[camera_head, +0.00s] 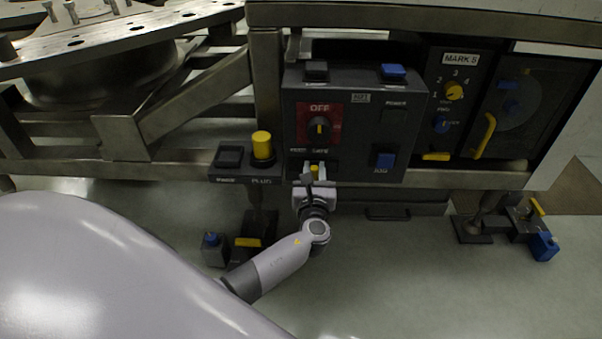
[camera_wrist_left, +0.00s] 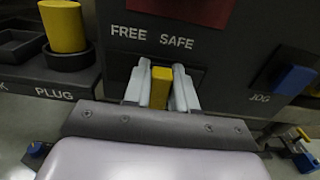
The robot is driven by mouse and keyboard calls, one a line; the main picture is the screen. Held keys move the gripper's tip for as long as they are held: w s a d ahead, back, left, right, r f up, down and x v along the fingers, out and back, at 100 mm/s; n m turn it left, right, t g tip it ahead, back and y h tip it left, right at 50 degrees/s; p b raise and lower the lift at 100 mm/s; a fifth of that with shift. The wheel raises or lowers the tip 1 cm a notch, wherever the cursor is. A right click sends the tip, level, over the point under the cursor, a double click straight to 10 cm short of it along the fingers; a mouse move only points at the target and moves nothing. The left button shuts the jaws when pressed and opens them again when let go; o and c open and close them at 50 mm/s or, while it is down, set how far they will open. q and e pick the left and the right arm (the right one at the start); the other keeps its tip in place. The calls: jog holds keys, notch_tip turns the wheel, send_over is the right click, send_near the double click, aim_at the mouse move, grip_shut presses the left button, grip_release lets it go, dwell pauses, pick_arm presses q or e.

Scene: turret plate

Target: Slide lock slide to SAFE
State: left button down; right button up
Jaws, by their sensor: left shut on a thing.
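The lock slide is a yellow block (camera_wrist_left: 160,87) on the dark control box (camera_head: 345,120), and it also shows small in the head view (camera_head: 314,169). In the left wrist view it stands below the gap between the FREE and SAFE labels. My left gripper (camera_wrist_left: 161,88) has one finger on each side of the block and is shut on it. In the head view my left gripper (camera_head: 314,172) is at the lower left of the control box. The slide's track is mostly hidden by the fingers. My right gripper is not in view.
A yellow plug (camera_head: 262,145) stands in a holder left of the box. A blue JOG button (camera_head: 385,160) is to the right. The MARK 5 panel (camera_head: 455,105) stands further right.

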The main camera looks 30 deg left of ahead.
pick_arm(q)
jog(key=shift+w+d, duration=0.15)
jog(key=shift+d, duration=0.25)
jog(key=c, duration=1)
grip_release()
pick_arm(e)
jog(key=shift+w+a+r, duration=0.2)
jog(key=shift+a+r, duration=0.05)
pick_arm(q)
jog(key=shift+s+d, duration=0.15)
jog(key=shift+s, duration=0.1)
jog(key=p+v, duration=0.2)
jog(key=v, duration=0.4)
jog(key=shift+s, duration=0.2)
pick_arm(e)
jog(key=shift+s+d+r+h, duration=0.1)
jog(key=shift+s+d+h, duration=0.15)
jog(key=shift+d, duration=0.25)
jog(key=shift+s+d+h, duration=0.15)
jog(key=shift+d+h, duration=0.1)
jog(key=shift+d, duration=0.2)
pick_arm(q)
jog(key=shift+d, duration=0.15)
